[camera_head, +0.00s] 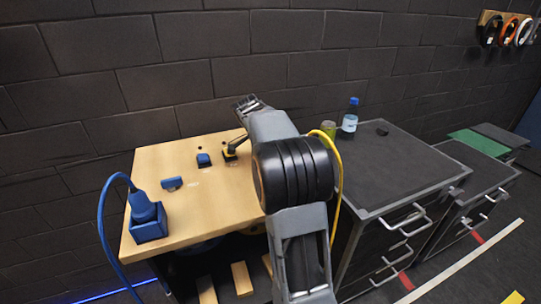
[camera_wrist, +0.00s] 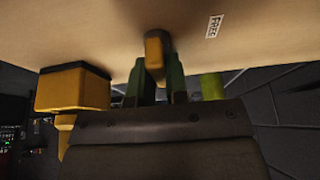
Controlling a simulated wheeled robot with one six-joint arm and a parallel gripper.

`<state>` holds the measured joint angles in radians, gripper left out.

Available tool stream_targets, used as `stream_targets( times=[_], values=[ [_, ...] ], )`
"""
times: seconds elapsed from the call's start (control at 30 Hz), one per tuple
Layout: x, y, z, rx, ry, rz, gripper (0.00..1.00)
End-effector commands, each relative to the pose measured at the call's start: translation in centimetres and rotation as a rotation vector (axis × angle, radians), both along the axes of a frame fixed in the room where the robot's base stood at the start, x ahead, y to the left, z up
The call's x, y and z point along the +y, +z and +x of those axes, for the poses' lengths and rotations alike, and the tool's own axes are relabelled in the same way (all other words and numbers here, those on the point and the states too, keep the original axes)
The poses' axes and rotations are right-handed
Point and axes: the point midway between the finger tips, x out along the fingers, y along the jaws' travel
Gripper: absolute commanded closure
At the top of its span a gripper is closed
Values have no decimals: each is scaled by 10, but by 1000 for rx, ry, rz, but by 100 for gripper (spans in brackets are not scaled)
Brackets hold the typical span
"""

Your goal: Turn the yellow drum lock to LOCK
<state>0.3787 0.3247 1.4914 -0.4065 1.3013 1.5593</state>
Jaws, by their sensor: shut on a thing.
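In the wrist view my gripper (camera_wrist: 157,80) has its two green fingers closed on the yellow drum lock (camera_wrist: 154,52), one finger on each side. The lock is a small yellow knob with a darker end, set against the wooden table top. A white label reading FREE (camera_wrist: 213,27) lies on the wood to the right of the lock, apart from it. Which way the lock is turned is hard to tell.
A yellow block on a black base (camera_wrist: 73,88) stands close left of my fingers. A bottle (camera_head: 349,120) stands on the dark cabinet.

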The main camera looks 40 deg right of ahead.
Motion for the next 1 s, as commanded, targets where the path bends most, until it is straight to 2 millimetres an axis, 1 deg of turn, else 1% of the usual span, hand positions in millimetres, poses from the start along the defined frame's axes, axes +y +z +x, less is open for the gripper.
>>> stream_targets(
  times=[0.4,0.43,0.67,0.7,0.9,1.0],
  values=[
    [1,1,1,-5,-7,2,100],
    [1,1,1,-6,-8,2,83],
    [0,0,0,-3,-7,1,61],
    [0,0,0,-3,-7,1,60],
    [0,0,0,-2,-7,1,60],
    [1,5,1,-4,-6,0,60]
  ],
)
